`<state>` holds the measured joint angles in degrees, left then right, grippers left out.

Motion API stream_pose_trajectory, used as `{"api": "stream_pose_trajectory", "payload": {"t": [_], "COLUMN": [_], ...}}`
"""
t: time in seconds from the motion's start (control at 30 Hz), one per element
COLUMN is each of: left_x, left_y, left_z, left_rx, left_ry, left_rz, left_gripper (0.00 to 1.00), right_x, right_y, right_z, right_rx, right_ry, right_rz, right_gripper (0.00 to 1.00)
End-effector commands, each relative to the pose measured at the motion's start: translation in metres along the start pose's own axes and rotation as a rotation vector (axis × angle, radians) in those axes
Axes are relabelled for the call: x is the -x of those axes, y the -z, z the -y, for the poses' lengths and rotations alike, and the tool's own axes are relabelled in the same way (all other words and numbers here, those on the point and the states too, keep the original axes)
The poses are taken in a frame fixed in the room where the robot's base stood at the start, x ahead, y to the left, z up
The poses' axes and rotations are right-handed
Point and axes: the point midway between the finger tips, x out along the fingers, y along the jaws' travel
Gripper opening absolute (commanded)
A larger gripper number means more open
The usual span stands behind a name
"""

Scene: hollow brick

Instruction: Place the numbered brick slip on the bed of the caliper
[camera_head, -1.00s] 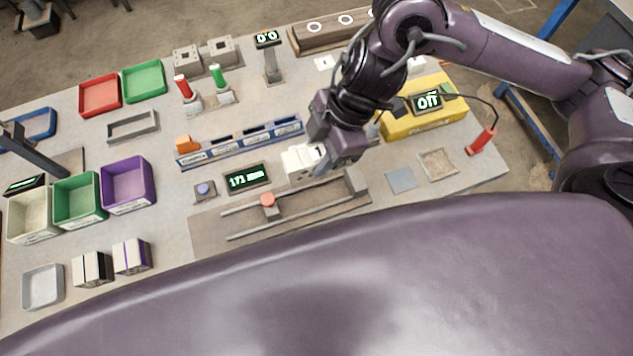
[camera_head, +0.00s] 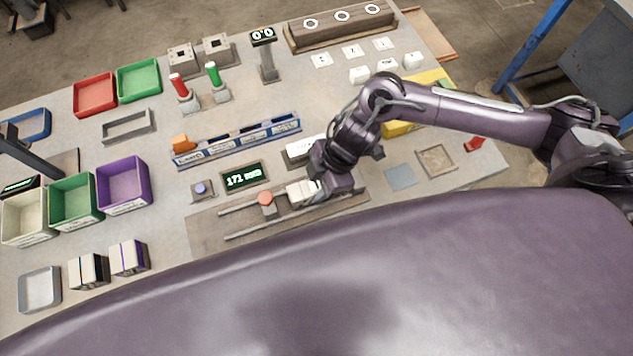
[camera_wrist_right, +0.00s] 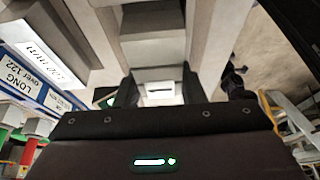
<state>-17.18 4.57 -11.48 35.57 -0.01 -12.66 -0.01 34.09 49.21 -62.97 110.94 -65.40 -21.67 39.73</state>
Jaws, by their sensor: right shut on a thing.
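My right gripper (camera_head: 310,188) is shut on the pale brick slip (camera_head: 299,193). The slip is low over the bed of the caliper (camera_head: 219,228), right of the red knob (camera_head: 266,198). Whether it touches the bed I cannot tell. Its number is not readable. The caliper's display (camera_head: 243,177) reads 171 mm. The right wrist view shows the gripper (camera_wrist_right: 160,85) from close up, with grey surfaces between and beside the fingers. My left gripper is not in view.
Behind the gripper are a white labelled block (camera_head: 303,149) and the blue sorting rack (camera_head: 240,139). Several numbered white slips (camera_head: 351,50) lie at the back right. A blue-grey pad (camera_head: 400,177) lies right of the caliper. Colored bins (camera_head: 124,184) stand at left.

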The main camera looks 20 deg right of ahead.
Motion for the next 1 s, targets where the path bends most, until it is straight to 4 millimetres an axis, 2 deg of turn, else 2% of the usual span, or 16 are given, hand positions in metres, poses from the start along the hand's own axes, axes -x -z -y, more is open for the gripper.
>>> {"api": "stream_pose_trajectory", "payload": {"t": [0.3, 0.33, 0.5, 0.83, 1.0], "left_x": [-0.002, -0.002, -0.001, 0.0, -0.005], "left_y": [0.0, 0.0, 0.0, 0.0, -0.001], "left_z": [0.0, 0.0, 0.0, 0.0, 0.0], "left_rx": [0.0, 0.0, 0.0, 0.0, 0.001], "left_ry": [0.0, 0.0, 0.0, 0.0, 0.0], "left_rz": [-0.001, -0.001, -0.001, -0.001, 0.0], "left_gripper": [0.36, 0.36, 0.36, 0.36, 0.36], "right_x": [-0.003, -0.003, -0.002, 0.003, 0.026], "right_y": [-0.001, -0.001, -0.001, 0.001, -0.001], "right_z": [0.0, 0.0, 0.0, -0.001, -0.001], "right_rx": [0.0, 0.0, 0.0, 0.001, 0.004], "right_ry": [0.0, 0.001, 0.0, -0.001, -0.003], "right_rz": [-0.001, 0.0, 0.0, -0.001, 0.001], "right_gripper": [0.06, 0.39, 0.58, 0.58, 0.58]}}
